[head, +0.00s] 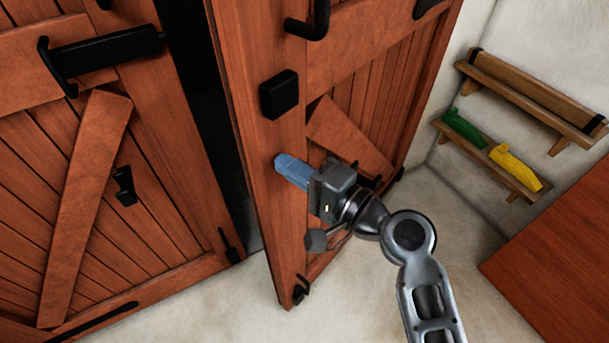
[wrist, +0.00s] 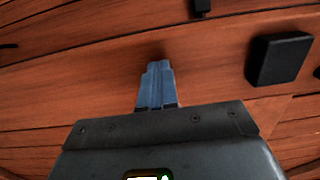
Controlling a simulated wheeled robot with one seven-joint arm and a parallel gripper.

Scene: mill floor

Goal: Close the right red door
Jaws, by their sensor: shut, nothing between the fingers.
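The right red door (head: 345,85) is wooden with black hardware and stands ajar, with a dark gap between it and the left red door (head: 60,190). A black block (head: 279,95) and a black handle (head: 312,22) sit on its edge board. My gripper (head: 281,162) is shut and empty, its blue fingers at the right door's face below the black block. In the wrist view the fingers (wrist: 158,72) point at the door's planks (wrist: 100,65), with the black block (wrist: 279,59) to their right. I cannot tell whether the fingertips touch the wood.
A red-brown surface (head: 560,270) is at lower right. Pale floor (head: 190,310) lies clear below the doors.

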